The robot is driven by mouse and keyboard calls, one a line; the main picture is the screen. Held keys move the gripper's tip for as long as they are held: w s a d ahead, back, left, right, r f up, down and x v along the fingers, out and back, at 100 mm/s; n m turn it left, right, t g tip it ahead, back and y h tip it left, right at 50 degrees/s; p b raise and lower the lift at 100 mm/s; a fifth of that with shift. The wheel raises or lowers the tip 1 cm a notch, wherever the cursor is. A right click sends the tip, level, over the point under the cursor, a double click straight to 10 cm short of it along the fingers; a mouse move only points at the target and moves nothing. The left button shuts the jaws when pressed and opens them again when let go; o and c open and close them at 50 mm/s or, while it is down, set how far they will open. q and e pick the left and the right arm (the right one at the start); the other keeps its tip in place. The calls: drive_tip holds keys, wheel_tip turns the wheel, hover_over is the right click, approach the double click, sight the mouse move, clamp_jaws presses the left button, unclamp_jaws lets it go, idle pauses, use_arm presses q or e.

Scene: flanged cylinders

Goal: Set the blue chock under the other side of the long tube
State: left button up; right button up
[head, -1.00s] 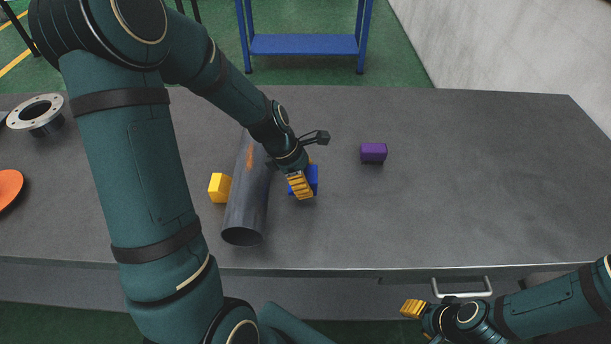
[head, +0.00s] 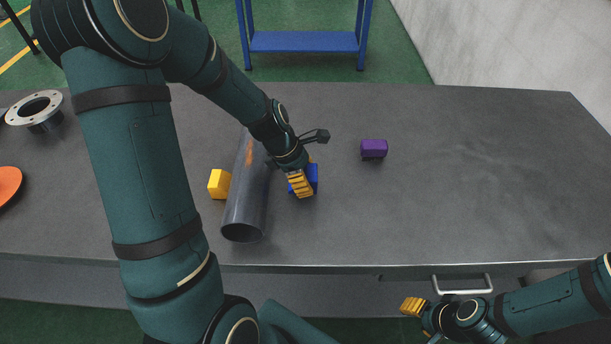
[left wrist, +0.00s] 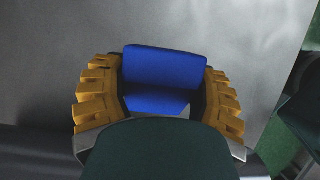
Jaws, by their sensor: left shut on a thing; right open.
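The long tube (head: 246,205) is dark grey and lies on the table, its open end toward the front edge; my left arm hides part of its far stretch. A yellow chock (head: 219,184) sits against its left side. My left gripper (head: 301,186) is on the tube's right side, shut on the blue chock (head: 313,173). The blue chock also shows between both fingers in the left wrist view (left wrist: 162,68). It is close to the tabletop and a little apart from the tube; whether it touches the table I cannot tell. My right gripper (head: 412,307) is open and empty before the table's front edge.
A purple block (head: 374,149) sits to the right of the left gripper. A flanged metal cylinder (head: 38,112) and an orange disc (head: 8,184) are at the far left. The right part of the grey table (head: 480,180) is clear. A blue rack (head: 304,44) stands behind.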

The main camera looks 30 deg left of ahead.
use_arm(q)
drive_tip(key=shift+f+b, duration=0.75)
drive_tip(key=shift+f, duration=0.55)
drive_tip(key=o, duration=1.4)
drive_tip(key=shift+r, duration=0.1)
drive_tip(key=v, duration=1.2)
